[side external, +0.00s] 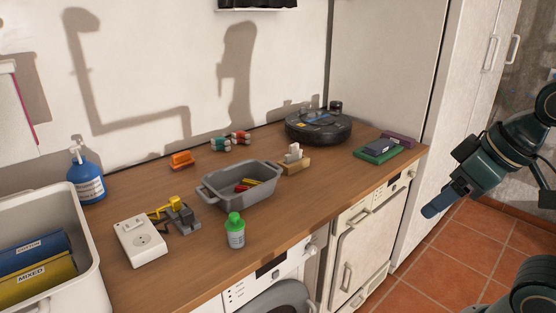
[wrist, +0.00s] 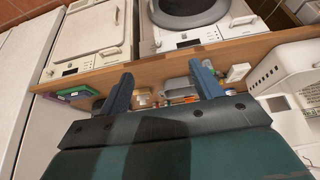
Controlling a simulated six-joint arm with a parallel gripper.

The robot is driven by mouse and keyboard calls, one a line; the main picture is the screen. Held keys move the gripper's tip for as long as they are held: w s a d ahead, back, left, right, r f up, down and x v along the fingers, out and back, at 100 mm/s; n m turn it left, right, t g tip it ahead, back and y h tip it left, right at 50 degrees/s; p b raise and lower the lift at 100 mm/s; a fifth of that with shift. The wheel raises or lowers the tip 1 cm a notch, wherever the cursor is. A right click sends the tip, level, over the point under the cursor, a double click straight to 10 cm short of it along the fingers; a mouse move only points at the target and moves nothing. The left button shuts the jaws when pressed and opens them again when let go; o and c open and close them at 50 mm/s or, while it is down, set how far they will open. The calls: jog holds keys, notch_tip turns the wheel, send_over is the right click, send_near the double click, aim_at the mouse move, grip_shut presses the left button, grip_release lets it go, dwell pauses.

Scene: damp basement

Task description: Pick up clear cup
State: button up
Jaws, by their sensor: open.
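I cannot make out a clear cup in either view. A small dark, glossy cup-like thing (side external: 336,107) stands behind the round black robot vacuum (side external: 318,127) at the back of the counter, but I cannot tell whether it is clear. My gripper (side external: 432,210) is at the right in the side view, off the counter's right end and pointing down-left. In the wrist view my gripper (wrist: 161,72) shows two blue fingers wide apart, with nothing held between them. Its dark body hides much of the counter there.
The wooden counter (side external: 285,218) holds a grey basket (side external: 235,202), a green-capped bottle (side external: 236,235), a white socket box (side external: 140,243), a blue pump bottle (side external: 87,180) and green and purple books (side external: 378,152). A white bin (side external: 85,235) stands left. Bare wood lies along the front right.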

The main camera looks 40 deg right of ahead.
dwell(0.3)
jog(key=w+a+r+m+g+y, duration=0.1)
jog(key=w+a+r+m, duration=0.15)
jog(key=w, duration=0.45)
jog(key=w+a+r+m+g+y, duration=0.1)
jog(key=w+a+m, duration=0.1)
jog(key=w+m, duration=0.35)
jog(key=w+a+r+m+g+y, duration=0.1)
jog(key=w+a, duration=0.2)
jog(key=w, duration=0.5)
jog(key=w+a+f+m+g+y, duration=0.1)
jog(key=w+a+f+m, duration=0.3)
jog(key=w+f+m, duration=0.5)
jog(key=w+f+g, duration=0.1)
jog(key=w+f, duration=0.2)
jog(key=w, duration=0.4)
jog(key=shift+w+f+g, duration=0.15)
jog(key=shift+g, duration=0.15)
jog(key=shift+a+y, duration=0.15)
jog(key=shift+y, duration=0.15)
send_over(242, 220)
notch_tip(242, 220, down, 7)
jog(key=shift+f, duration=0.45)
